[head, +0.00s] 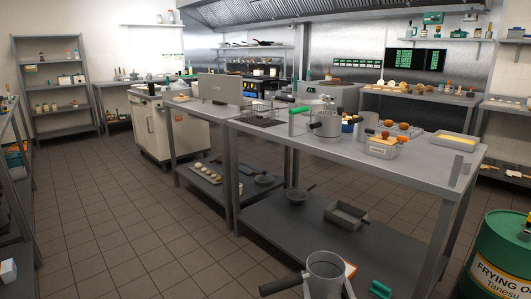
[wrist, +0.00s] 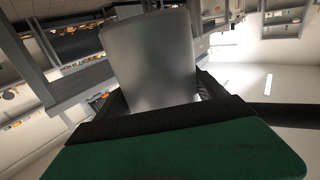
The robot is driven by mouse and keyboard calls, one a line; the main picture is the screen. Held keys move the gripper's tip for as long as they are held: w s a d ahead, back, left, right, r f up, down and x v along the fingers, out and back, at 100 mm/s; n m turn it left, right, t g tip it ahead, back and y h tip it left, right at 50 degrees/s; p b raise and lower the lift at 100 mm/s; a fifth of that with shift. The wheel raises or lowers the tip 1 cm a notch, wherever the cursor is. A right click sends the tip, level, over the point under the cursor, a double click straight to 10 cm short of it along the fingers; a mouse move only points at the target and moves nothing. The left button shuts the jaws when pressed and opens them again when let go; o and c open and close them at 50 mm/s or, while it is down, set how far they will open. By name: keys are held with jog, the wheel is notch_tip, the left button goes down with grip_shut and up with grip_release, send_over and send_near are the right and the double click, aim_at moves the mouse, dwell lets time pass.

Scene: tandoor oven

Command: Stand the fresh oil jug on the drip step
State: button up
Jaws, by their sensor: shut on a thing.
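A grey metal jug (head: 325,272) with a black handle (head: 282,284) shows at the bottom of the head view, close to me. It looks upright and its top is open. My gripper (wrist: 156,92) is shut on this jug in the wrist view, where its smooth metal body (wrist: 150,55) rises between the dark fingers. A green part (head: 380,289) of my gripper shows right of the jug in the head view. A second metal jug (head: 326,124) with a dark handle stands on the steel worktable. I cannot tell for sure which part is the drip step.
The long steel worktable (head: 400,163) holds a labelled fryer-like box (head: 383,149), a yellow-filled tray (head: 456,139) and a small grey block (head: 455,170) near its right end. Its lower shelf holds pans (head: 347,215). A green oil drum (head: 497,258) stands at right. The tiled floor at left is clear.

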jog(key=s+r+p, duration=0.2)
jog(key=r+p, duration=0.9)
jog(key=r, duration=0.1)
jog(key=s+r+p, duration=0.2)
jog(key=r+p, duration=0.9)
jog(key=r, duration=0.2)
jog(key=shift+r, duration=0.3)
jog(key=shift+d+p, duration=0.15)
jog(key=shift+p, duration=0.15)
